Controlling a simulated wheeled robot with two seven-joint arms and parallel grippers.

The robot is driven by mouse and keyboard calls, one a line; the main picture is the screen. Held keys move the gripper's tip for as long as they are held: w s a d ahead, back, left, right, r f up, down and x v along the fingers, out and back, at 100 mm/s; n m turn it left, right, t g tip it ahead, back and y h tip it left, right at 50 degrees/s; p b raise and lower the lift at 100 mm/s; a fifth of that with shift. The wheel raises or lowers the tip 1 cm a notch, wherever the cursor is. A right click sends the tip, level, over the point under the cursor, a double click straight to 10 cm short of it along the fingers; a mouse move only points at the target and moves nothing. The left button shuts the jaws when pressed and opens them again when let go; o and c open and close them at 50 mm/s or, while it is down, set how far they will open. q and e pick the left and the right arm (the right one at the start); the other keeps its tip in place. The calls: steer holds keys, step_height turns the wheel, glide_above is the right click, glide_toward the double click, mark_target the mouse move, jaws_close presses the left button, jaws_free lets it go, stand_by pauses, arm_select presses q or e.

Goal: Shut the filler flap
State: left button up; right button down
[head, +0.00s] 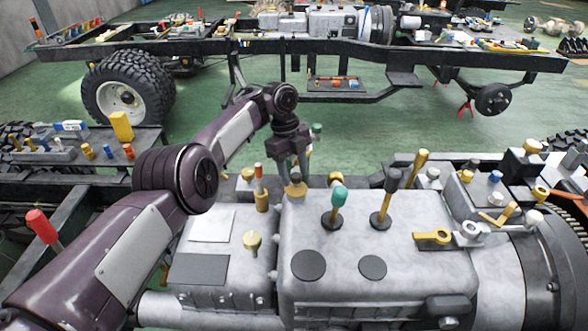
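My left arm comes in from the left over the grey engine block (380,225). My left gripper (295,178) points down at the block's far edge, just above or at a small tan knob (296,189). The fingertips are small and dark, so I cannot tell whether they are open, shut or touching the knob. No part is clearly recognisable as the filler flap. My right gripper is not in view.
A teal-topped lever (338,196), a black-knobbed lever (391,181) and a yellow upright handle (418,167) stand on the block. A red-handled stick (42,227) is at left. Another chassis with a large tyre (128,92) stands behind; green floor lies between.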

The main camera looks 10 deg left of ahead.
arm_select(q)
steer(key=shift+r, duration=0.15)
steer(key=b+v, duration=0.1)
steer(key=v, duration=0.6)
steer(key=shift+r, duration=0.3)
steer(key=shift+a, duration=0.1)
